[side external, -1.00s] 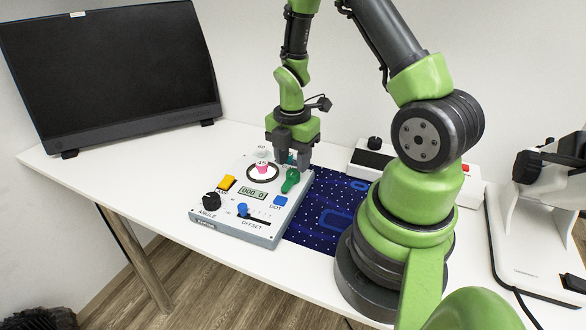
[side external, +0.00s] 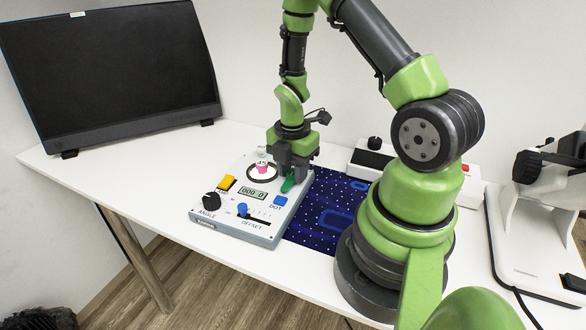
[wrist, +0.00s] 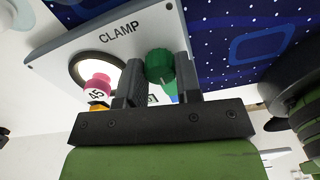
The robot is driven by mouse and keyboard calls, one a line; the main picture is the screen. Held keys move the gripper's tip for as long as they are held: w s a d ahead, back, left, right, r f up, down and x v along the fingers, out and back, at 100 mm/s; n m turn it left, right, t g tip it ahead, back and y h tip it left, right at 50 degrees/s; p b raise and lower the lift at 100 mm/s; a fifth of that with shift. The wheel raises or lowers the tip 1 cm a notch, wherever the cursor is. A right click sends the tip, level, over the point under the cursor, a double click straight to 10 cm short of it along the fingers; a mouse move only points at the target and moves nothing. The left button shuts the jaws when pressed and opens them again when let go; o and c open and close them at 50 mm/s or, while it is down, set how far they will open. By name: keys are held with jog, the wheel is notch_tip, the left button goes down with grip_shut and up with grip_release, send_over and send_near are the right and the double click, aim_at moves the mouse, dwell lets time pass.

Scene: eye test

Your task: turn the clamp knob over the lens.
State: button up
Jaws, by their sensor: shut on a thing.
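The green clamp knob (side external: 288,185) stands on the right part of a light grey control panel (side external: 234,230). In the wrist view the knob (wrist: 159,65) is between my two dark fingers, beside the printed word CLAMP. My gripper (side external: 291,175) points down over the panel and is shut on this knob. The fingers hide much of the knob in the side view. Left of it, a black ring (wrist: 75,68) surrounds a light round area with a pink piece (side external: 262,168) marked 45. I cannot tell which part is the lens.
The panel also bears a yellow button (side external: 227,182), a black angle knob (side external: 211,199), a blue slider (side external: 242,209) and a blue button (side external: 281,201). A dark blue mat (side external: 325,205) lies to its right. A monitor (side external: 110,70) stands behind left.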

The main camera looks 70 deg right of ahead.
jog(key=shift+m, duration=0.3)
jog(key=m, duration=0.3)
jog(key=shift+m, duration=0.4)
jog(key=m, duration=0.4)
jog(key=shift+m, duration=0.3)
jog(key=m, duration=0.4)
jog(key=shift+m, duration=2.1)
